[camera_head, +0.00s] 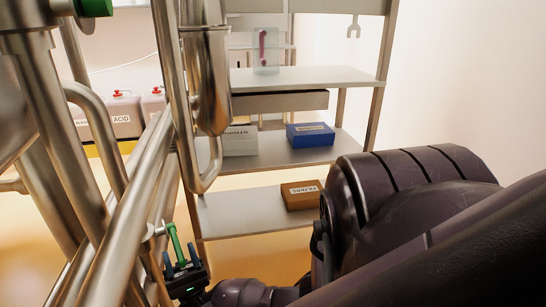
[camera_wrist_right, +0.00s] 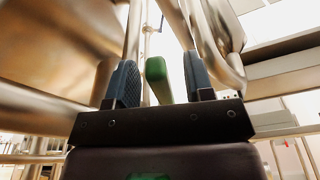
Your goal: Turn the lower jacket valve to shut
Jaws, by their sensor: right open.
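The lower jacket valve has a green lever handle (camera_head: 174,242) on a steel pipe at the lower left of the head view. The lever slants down from its pale stem to my right gripper. My right gripper (camera_head: 182,262) is open, with its two blue fingers on either side of the lever's end. In the right wrist view, the green handle (camera_wrist_right: 157,80) stands between the fingers of the right gripper (camera_wrist_right: 160,84), nearer the left finger, with a clear gap to the right one. My left gripper is not in view.
Steel pipes (camera_head: 140,205) crowd the left beside the lever. Behind is a shelf rack (camera_head: 300,80) with a blue box (camera_head: 310,135) and a brown box (camera_head: 302,195). Acid containers (camera_head: 122,115) stand back left. Another green handle (camera_head: 96,7) is at the top left.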

